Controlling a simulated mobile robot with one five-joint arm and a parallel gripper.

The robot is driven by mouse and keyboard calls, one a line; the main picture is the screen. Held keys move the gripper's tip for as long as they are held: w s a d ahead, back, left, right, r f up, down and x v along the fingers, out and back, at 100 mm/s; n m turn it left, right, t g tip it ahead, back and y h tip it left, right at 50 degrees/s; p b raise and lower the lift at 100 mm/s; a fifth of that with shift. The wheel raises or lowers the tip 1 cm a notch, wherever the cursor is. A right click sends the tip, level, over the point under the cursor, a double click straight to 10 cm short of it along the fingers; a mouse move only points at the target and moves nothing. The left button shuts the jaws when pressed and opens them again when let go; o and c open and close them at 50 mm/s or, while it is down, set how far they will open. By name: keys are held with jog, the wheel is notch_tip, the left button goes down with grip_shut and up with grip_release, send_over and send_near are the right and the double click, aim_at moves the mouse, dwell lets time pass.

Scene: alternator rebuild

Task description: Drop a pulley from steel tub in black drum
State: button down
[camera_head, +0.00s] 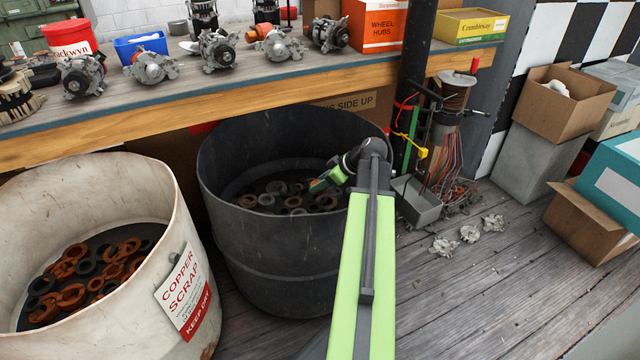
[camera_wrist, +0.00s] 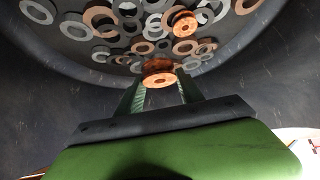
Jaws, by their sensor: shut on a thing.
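My gripper (camera_wrist: 160,88) is shut on a copper-coloured pulley (camera_wrist: 158,73), held between its two green fingers in the wrist view. In the head view my gripper (camera_head: 328,181) reaches inside the black drum (camera_head: 285,255), below its rim; the pulley is small and partly hidden there. The drum's floor holds many grey and brown rings, and a similar copper-coloured piece (camera_wrist: 185,23) lies among them. The held pulley appears above the rings; its exact height is unclear. A small grey metal box (camera_head: 416,203), perhaps the steel tub, stands right of the drum; its inside is mostly hidden.
A white drum (camera_head: 185,215) labelled copper scrap stands at left with rings inside. A wooden bench (camera_head: 190,118) carrying alternators overhangs behind. A wire spool stand (camera_head: 445,125) and several pale crumpled pieces (camera_head: 470,233) are at right. The front-right floor is clear.

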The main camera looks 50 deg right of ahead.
jog(key=shift+f, duration=0.45)
jog(key=c, duration=0.7)
grip_release()
jog(key=shift+r, duration=0.1)
